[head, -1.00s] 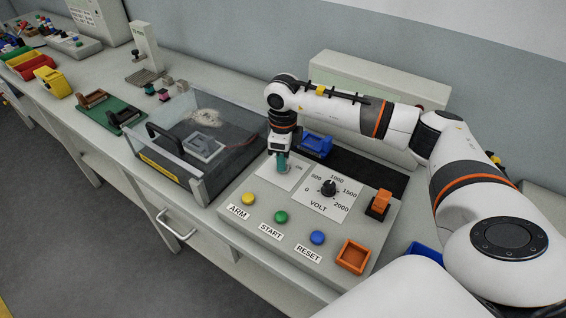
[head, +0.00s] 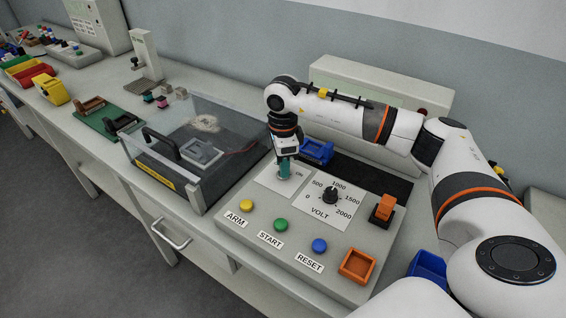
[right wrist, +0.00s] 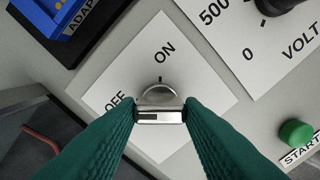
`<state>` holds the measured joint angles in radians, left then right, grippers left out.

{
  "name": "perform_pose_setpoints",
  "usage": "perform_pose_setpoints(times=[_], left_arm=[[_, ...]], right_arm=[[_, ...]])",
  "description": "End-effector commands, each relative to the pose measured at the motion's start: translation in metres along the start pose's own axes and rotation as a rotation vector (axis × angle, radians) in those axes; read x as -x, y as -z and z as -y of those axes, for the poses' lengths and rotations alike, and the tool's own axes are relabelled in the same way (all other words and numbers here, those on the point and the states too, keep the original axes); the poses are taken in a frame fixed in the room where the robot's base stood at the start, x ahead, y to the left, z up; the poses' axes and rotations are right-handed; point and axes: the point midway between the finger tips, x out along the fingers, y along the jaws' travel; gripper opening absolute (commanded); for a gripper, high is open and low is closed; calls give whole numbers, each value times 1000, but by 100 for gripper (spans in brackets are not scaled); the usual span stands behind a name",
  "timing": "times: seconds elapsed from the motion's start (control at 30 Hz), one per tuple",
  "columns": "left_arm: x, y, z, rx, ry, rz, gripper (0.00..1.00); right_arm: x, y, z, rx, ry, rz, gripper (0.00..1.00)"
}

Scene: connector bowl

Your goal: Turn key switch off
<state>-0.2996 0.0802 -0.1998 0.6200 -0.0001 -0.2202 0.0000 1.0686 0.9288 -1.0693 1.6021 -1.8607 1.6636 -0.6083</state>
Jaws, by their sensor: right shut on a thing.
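The key switch sits on a white plate marked OFF and ON, on the sloped grey control panel (head: 232,221). In the right wrist view the silver key (right wrist: 160,96) stands between the green fingers of my right gripper (right wrist: 160,114), which is shut on it. A small dark tick shows just above the key, near the ON label (right wrist: 165,54); the OFF label (right wrist: 119,101) is to the left. In the head view my right gripper (head: 284,171) points down onto the plate and hides the key. My left gripper is not in view.
The VOLT dial (head: 330,195), an orange switch (head: 384,208) and yellow, green (head: 281,225) and blue buttons share the panel. A blue part (head: 317,150) stands just behind my gripper. A clear-lidded box (head: 195,150) stands close on the left.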

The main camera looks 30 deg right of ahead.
Motion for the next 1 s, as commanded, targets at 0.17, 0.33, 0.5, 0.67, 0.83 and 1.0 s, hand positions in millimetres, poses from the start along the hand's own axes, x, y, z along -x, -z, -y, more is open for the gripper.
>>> perform_pose_setpoints(times=[0.17,0.33,0.5,0.67,0.83,1.0], left_arm=[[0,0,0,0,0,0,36],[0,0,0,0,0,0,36],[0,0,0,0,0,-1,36],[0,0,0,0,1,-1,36],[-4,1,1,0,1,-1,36],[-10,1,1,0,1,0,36]], right_arm=[[3,0,-2,1,-6,-3,12],[3,0,-1,0,-6,-2,51],[2,0,-1,0,-3,-1,56],[2,0,-1,0,-2,-1,56],[18,0,-1,0,-5,-2,56],[53,0,-1,0,-8,-3,56]])
